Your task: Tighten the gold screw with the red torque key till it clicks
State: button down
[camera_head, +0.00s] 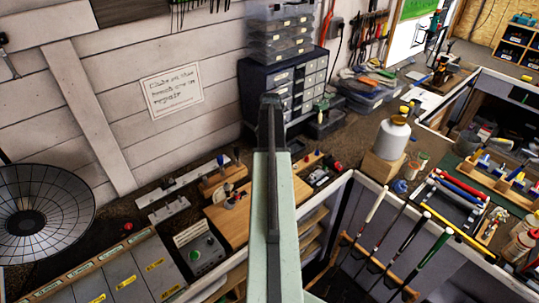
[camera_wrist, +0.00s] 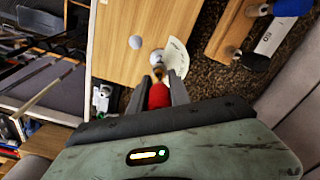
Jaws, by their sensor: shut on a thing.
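My gripper (camera_wrist: 161,82) shows in the wrist view, its two dark fingers closed on the red torque key (camera_wrist: 158,96). The key's red handle sits between the fingers. A small gold-brown part shows just past it, pointing at a small round whitish thing (camera_wrist: 157,57) at the edge of a wooden board (camera_wrist: 120,18). I cannot tell whether that gold part is the key's shaft or the gold screw, or whether key and screw touch. In the head view my own arm stands in front, and gripper, key and screw are not distinguishable.
A white ball (camera_wrist: 135,42) lies on the board, and a pale curved piece (camera_wrist: 178,57) stands close right of the key. A wooden block (camera_wrist: 232,30) is farther right. In the head view, a drawer cabinet (camera_head: 309,83) and a white canister (camera_head: 393,138) stand on the bench.

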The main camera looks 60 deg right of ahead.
jog(key=c, duration=1.8)
grip_release()
jog(key=shift+m, duration=0.4)
grip_shut()
jog(key=shift+r+p, duration=1.5)
jog(key=shift+p, duration=0.1)
jog(key=shift+f, duration=0.1)
